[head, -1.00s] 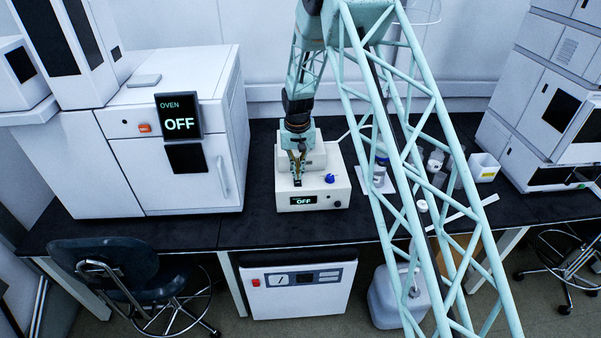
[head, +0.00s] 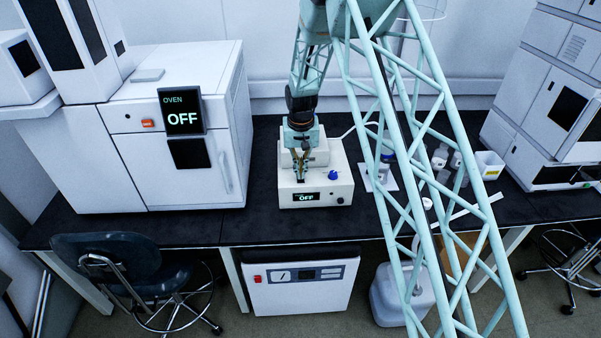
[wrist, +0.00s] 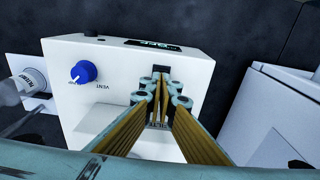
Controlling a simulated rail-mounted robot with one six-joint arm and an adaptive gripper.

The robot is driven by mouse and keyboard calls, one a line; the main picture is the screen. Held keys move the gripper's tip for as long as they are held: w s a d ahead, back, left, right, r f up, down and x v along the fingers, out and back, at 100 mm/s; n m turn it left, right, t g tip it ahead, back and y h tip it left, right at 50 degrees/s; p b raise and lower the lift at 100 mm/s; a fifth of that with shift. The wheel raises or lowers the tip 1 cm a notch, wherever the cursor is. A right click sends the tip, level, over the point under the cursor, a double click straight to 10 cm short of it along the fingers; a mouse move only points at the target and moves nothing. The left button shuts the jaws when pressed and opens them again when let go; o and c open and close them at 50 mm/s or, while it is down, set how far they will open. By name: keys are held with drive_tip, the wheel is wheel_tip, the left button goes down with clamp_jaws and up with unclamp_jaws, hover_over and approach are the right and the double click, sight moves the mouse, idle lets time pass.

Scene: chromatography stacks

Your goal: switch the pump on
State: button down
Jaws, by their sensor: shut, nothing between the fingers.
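The cream box on the bench (head: 341,185), which seems to be the pump, shows OFF on its small front display (head: 306,197). A blue knob (head: 334,175) is on its top at the right. In the wrist view the blue knob (wrist: 83,72) has the word VENT beside it, and the display (wrist: 152,44) is at the far edge. My gripper (head: 301,179) points down over the box's top, left of the knob and behind the display. In the wrist view my gripper (wrist: 161,76) has its fingertips together and empty. A dark part at the tips is partly hidden; contact cannot be told.
A white oven (head: 225,130) with an OFF screen stands at the left. Bottles (head: 440,157) and a white container (head: 489,165) are to the right. A white unit with a red switch (head: 300,288) is below the bench. Black bench top (head: 265,180) is free left of the box.

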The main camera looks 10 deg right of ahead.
wheel_tip(320, 180, up, 14)
drive_tip(key=s, duration=0.2)
drive_tip(key=shift+s+a, duration=0.15)
drive_tip(key=shift+s, duration=0.15)
idle(0.7)
drive_tip(key=shift+f, duration=0.1)
drive_tip(key=shift+w, duration=0.2)
drive_tip(key=shift+w+r+t, duration=0.2)
drive_tip(key=shift+w+t, duration=0.1)
drive_tip(key=shift+t, duration=0.2)
drive_tip(key=shift+f, duration=0.15)
idle(0.3)
approach(301, 181)
drive_tip(key=shift+w+f, duration=1.2)
drive_tip(key=shift+f, duration=0.3)
drive_tip(key=shift+w+f, duration=1.15)
drive_tip(key=shift+f, duration=0.3)
